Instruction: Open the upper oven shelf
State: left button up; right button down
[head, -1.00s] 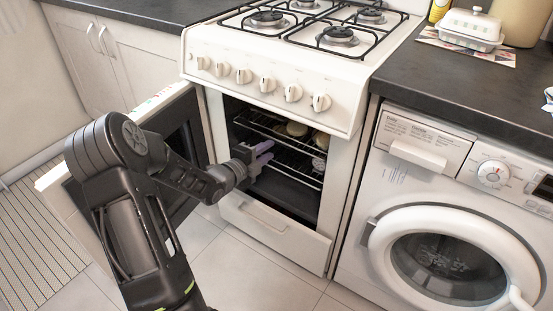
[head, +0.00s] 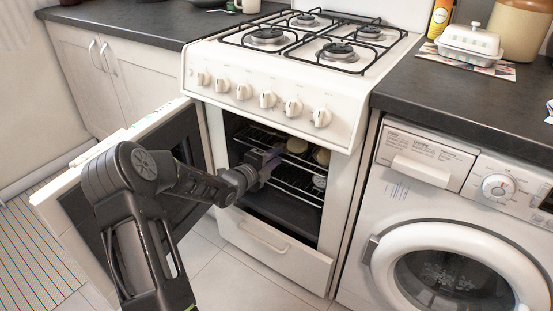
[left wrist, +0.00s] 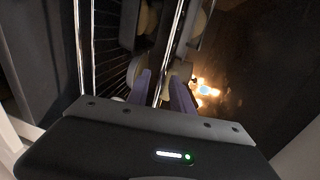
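The oven door (head: 150,165) stands open to the left. Inside the oven are two wire shelves: the upper shelf (head: 244,138) and a lower shelf (head: 300,192). My left gripper (head: 270,158) reaches into the oven opening at the front of the upper shelf. In the left wrist view its two purple fingers (left wrist: 162,92) are apart, and a shiny shelf bar (left wrist: 176,35) runs between them. A gap shows between the fingers, and I cannot tell whether either touches the bar. My right gripper is not in view.
Round pale items (head: 297,145) sit inside the oven. The stove top (head: 300,40) is above, the lower drawer (head: 265,240) below. A washing machine (head: 440,240) stands to the right under the counter. Tiled floor in front is clear.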

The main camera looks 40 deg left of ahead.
pick_arm(q)
jog(key=shift+w+f, duration=0.1)
jog(key=shift+w, duration=0.5)
grip_shut()
jog(key=shift+f, duration=0.1)
